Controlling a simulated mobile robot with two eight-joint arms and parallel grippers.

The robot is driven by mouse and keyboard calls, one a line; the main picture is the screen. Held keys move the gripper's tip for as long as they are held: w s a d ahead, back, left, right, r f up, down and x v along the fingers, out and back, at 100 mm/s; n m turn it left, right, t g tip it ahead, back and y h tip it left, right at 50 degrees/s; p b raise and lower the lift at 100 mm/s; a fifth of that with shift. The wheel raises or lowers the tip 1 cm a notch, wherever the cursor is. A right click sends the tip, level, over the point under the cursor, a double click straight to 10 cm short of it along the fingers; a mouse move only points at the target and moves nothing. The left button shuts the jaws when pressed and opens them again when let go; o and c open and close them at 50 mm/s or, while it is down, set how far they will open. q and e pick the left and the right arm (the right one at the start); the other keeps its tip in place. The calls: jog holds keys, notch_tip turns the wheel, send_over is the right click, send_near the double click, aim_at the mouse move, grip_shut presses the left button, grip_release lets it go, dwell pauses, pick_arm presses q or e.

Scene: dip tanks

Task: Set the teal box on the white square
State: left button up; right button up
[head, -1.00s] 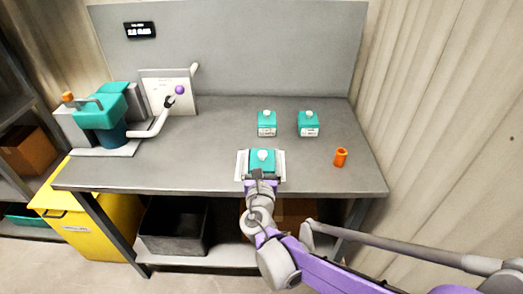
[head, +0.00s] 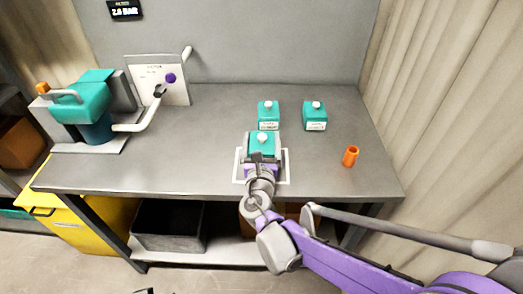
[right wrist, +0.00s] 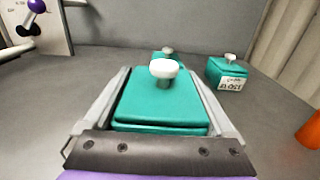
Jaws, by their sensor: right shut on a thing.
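My right gripper (head: 262,156) is shut on a teal box (head: 262,143) with a white knob on top. In the right wrist view the held box (right wrist: 160,103) sits upright between the two grey fingers. The white square (head: 238,175) is an outline on the grey bench near its front edge. The held box appears over the back part of the square, overlapping its far edge. I cannot tell whether its underside touches the bench. The gripper and wrist hide the middle of the square. My left gripper is not clearly in view.
Two more teal boxes stand behind, one just past the held box (head: 268,113) and one to the right (head: 315,116). An orange cylinder (head: 350,156) stands at the right. A teal machine (head: 82,98) and a white panel (head: 158,82) with a purple-knobbed lever occupy the left. The bench centre-left is clear.

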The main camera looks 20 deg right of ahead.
aim_at(262, 148)
jog(key=shift+f+b, duration=0.4)
jog(key=shift+f, duration=1.3)
jog(key=shift+f, duration=0.15)
jog(key=o, duration=1.1)
jog(key=shift+r, duration=0.25)
jog(key=v, duration=1.2)
